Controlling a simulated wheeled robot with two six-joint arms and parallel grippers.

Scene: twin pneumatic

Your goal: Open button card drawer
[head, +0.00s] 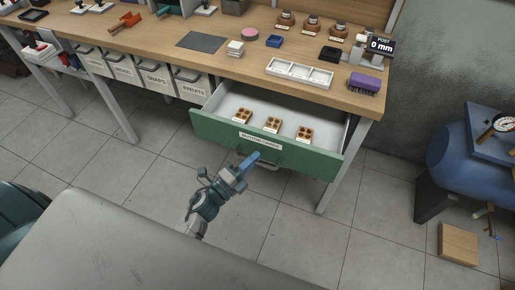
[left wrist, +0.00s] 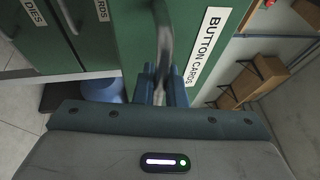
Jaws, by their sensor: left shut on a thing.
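The green button card drawer (head: 310,162) is pulled out from under the workbench, and its white inside shows. Three brown button cards (head: 272,124) lie in it in a row. Its front has a label reading "BUTTON CARDS", which also shows in the left wrist view (left wrist: 208,45). My left gripper (head: 250,161) is at the drawer front, just below the label. It is shut on the drawer's handle (left wrist: 164,35), a curved metal bar between its fingers. My right gripper is not in either view.
The wooden workbench (head: 215,62) above holds a white divided tray (head: 299,73), a purple block (head: 365,83) and small tools. Labelled bins (head: 155,77) hang left of the drawer. A blue tank (head: 462,160) stands at right. The tiled floor in front is mostly clear.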

